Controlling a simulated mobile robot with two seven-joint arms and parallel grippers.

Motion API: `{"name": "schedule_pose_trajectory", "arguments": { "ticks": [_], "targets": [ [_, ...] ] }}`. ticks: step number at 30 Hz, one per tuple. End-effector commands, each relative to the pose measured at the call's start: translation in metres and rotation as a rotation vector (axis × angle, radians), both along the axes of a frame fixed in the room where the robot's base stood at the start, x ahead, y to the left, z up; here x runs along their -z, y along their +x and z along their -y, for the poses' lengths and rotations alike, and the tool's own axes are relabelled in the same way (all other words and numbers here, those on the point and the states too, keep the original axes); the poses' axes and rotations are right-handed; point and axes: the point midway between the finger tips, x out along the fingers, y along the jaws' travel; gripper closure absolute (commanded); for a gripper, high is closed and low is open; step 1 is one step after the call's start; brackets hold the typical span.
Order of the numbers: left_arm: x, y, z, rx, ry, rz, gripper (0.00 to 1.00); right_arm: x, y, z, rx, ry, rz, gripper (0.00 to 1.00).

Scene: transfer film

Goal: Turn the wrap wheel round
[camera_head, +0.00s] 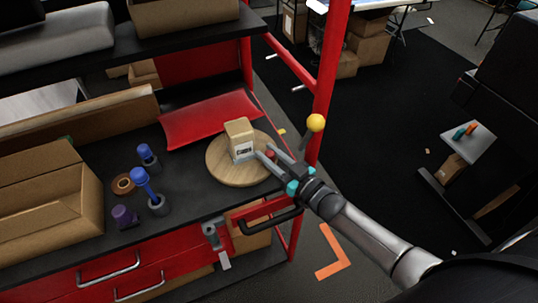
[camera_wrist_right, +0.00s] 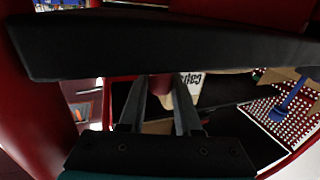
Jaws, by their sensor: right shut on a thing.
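The wrap wheel (camera_head: 223,170) is a round wooden disc lying flat on the black bench top. A small tan box (camera_head: 239,138) with a white printed label stands upright on it; part of the label shows in the wrist view (camera_wrist_right: 193,84). A small dark red knob (camera_head: 271,154) stands at the wheel's right edge. My right gripper (camera_head: 264,157) reaches in from the lower right and is shut on the knob, which shows between the fingers in the wrist view (camera_wrist_right: 160,84). My left gripper is not in view.
A red tray (camera_head: 210,120) lies behind the wheel. Blue-handled tools (camera_head: 142,180), a tape roll (camera_head: 122,184) and a cardboard box (camera_head: 45,200) stand to the left.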

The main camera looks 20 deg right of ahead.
Motion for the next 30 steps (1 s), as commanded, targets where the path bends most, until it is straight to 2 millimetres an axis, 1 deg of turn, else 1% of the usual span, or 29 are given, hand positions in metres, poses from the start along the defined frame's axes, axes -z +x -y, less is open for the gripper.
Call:
{"name": "schedule_pose_trajectory", "arguments": {
  "ticks": [1, 13, 14, 21, 30],
  "targets": [
    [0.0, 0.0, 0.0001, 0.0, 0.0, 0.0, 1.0, -0.0016, 0.0016, 0.0024, 0.004, -0.001, 0.004, 1.0],
    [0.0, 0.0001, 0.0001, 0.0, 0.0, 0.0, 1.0, -0.0017, 0.0017, 0.0021, 0.003, -0.002, 0.004, 1.0],
    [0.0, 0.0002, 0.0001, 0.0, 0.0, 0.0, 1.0, -0.0016, 0.0017, 0.0021, 0.003, -0.002, 0.004, 0.66],
    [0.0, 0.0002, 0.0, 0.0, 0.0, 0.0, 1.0, -0.0008, 0.0008, 0.0011, 0.001, 0.0, 0.002, 0.39],
    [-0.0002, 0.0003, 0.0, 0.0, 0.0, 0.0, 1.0, -0.0001, -0.0013, 0.0009, 0.0, 0.0, 0.0, 0.38]
  ]
}}
